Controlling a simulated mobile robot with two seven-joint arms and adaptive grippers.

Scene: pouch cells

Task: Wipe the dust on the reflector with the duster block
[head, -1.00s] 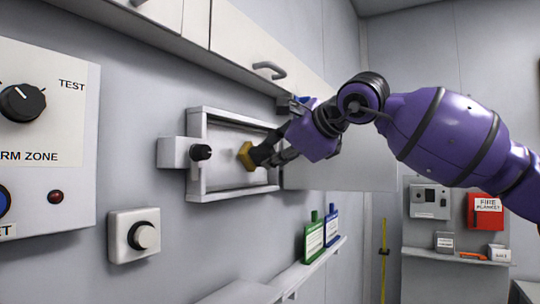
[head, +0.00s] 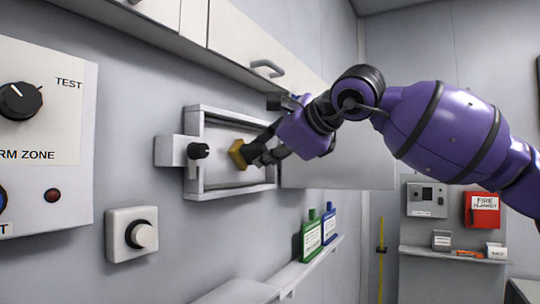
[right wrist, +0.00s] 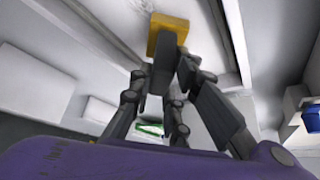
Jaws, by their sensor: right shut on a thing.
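The reflector (head: 222,172) is a pale panel inside a grey rectangular frame (head: 232,189) on the left wall. My right gripper (head: 253,156) reaches in from the right, shut on the yellow duster block (head: 237,154). The block is inside the frame opening, at or very close to the panel; I cannot tell whether it touches. In the right wrist view the duster block (right wrist: 168,27) is held between the dark fingertips (right wrist: 165,58) against a pale surface. Faint grey marks show near it there, perhaps dust. My left gripper is not in view.
A black-knobbed box (head: 178,151) sits at the frame's left side. An overhead cabinet with a handle (head: 267,67) hangs above. A shelf (head: 290,272) below holds a green bottle (head: 311,236) and a blue bottle (head: 329,224). A dial panel (head: 50,190) stands at left.

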